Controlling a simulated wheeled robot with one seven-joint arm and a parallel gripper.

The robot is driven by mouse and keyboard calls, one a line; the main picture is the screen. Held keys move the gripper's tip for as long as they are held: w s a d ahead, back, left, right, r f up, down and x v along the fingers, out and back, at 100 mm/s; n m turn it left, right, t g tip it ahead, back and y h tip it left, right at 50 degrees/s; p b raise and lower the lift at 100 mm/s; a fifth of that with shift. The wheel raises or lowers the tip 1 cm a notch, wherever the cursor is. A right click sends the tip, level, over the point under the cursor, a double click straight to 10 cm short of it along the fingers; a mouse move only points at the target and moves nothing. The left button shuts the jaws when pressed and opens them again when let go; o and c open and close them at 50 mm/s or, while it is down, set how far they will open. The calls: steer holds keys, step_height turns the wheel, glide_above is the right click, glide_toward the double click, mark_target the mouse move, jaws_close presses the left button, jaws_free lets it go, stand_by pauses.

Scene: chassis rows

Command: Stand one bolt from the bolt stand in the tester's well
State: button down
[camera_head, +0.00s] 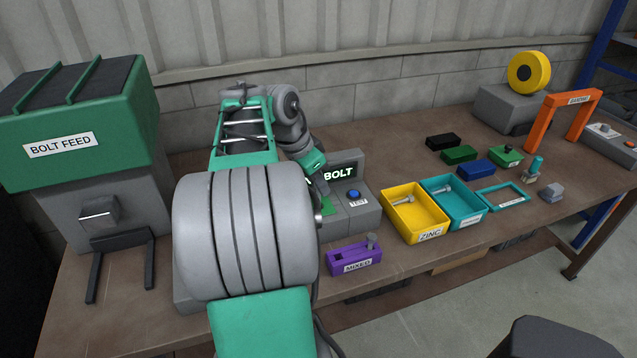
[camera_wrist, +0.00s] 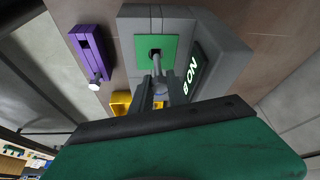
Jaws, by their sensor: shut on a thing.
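My gripper (camera_wrist: 161,92) is shut on a grey bolt (camera_wrist: 157,66). In the wrist view the bolt's end overlaps the well; I cannot tell whether it is inside or just above. In the head view my arm hides most of the gripper and the well. The purple bolt stand (camera_head: 347,259), labelled MIXED, stands in front of the tester with one bolt (camera_head: 371,241) upright at its right end.
A yellow ZINC bin (camera_head: 421,233) and a teal bin (camera_head: 459,216), each with a bolt inside, stand right of the tester. A teal frame (camera_head: 503,199), small coloured blocks and an orange arch (camera_head: 549,113) lie beyond. The green bolt feed (camera_head: 85,125) is at the left.

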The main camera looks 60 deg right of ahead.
mark_target(318, 205)
steer(key=shift+f+b, duration=1.75)
steer(key=shift+f, duration=0.35)
steer(key=c, duration=1.2)
jaws_free()
steer(key=shift+r, duration=0.1)
steer(key=p+v, duration=0.2)
steer(key=v, duration=0.5)
steer(key=shift+a+r, duration=0.15)
steer(key=shift+r, duration=0.2)
steer(key=shift+w, duration=0.1)
steer(key=shift+c, duration=0.4)
